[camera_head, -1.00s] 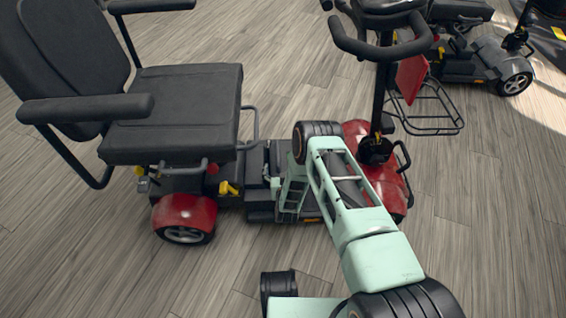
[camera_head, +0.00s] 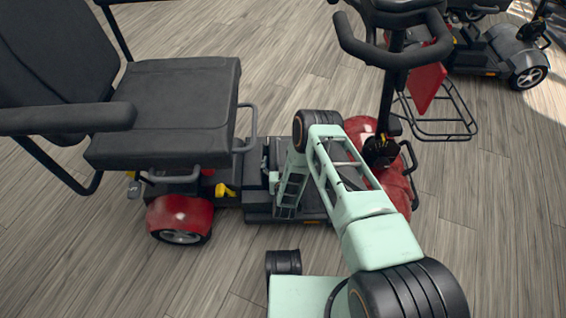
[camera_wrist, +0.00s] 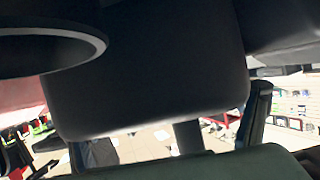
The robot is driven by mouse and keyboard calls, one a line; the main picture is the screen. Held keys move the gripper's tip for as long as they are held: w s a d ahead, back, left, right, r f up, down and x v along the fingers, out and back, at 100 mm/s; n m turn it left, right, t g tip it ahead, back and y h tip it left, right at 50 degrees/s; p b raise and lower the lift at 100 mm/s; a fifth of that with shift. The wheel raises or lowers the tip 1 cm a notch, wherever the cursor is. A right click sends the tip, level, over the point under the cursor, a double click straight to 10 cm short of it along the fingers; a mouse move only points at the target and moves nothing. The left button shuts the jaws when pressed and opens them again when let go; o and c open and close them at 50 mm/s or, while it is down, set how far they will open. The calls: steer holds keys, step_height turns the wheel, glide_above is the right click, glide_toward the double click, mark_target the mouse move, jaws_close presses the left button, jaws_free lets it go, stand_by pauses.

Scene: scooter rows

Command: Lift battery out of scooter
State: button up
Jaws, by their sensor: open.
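The scooter stands side-on in the head view, with a black seat (camera_head: 170,105), a red rear fender (camera_head: 180,212) and a red front body (camera_head: 392,180). My mint-green arm reaches down over its low middle deck, in front of the seat. Dark parts (camera_head: 256,165) show between seat and arm; I cannot tell which is the battery. In the wrist view a large dark rounded block (camera_wrist: 150,75) fills the upper middle, very close. My gripper (camera_wrist: 168,118) shows there as dark fingers at the lower left and right, apart and open, with nothing visibly held.
The steering column and handlebar (camera_head: 400,50) rise right of my arm, with a wire basket (camera_head: 440,115) beyond. A seat armrest (camera_head: 70,118) juts out at the left. Another scooter (camera_head: 495,55) stands at the upper right. The wooden floor (camera_head: 500,230) is clear at the right.

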steer(key=shift+c, duration=0.2)
steer(key=c, duration=1.8)
steer(key=shift+w+r, duration=0.15)
steer(key=shift+r, duration=0.15)
steer(key=shift+c, duration=0.2)
